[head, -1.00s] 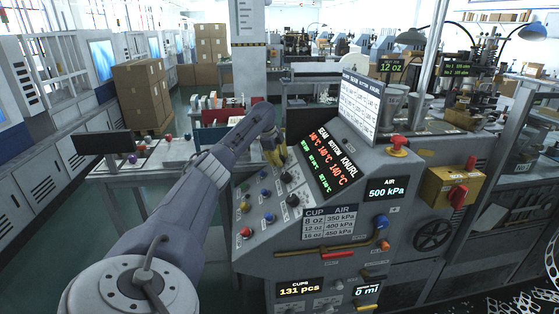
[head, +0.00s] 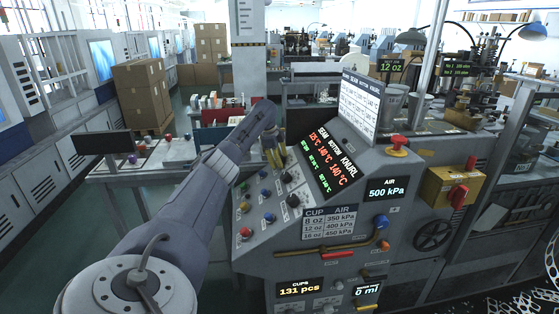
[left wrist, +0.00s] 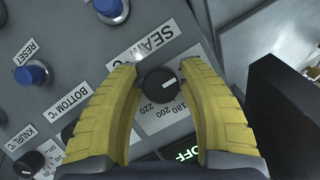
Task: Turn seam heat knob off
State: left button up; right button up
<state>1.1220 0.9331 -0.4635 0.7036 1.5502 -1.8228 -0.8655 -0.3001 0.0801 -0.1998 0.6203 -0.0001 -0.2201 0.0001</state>
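The seam heat knob (left wrist: 160,83) is a round black dial with a white pointer mark. It sits beside the "SEAM °C" label (left wrist: 150,43) and a number scale in the left wrist view. My left gripper (left wrist: 160,76) has its yellow fingers on both sides of this knob, seemingly touching it. In the head view my left gripper (head: 275,154) is at the upper left of the sloped panel, where my arm hides the knob. The readout (head: 329,158) shows a seam value lower than the other two. My right gripper is not in view.
The knurl knob (left wrist: 28,163) is at lower left. A dark block (left wrist: 285,115) lies right of the fingers. A red emergency button (head: 398,143) tops the machine.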

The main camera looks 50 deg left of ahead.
pick_arm(q)
jog(key=o, duration=0.3)
jog(key=shift+r, duration=0.15)
jog(key=v, duration=1.1)
jog(key=shift+s+r, duration=0.1)
jog(key=shift+r, duration=0.3)
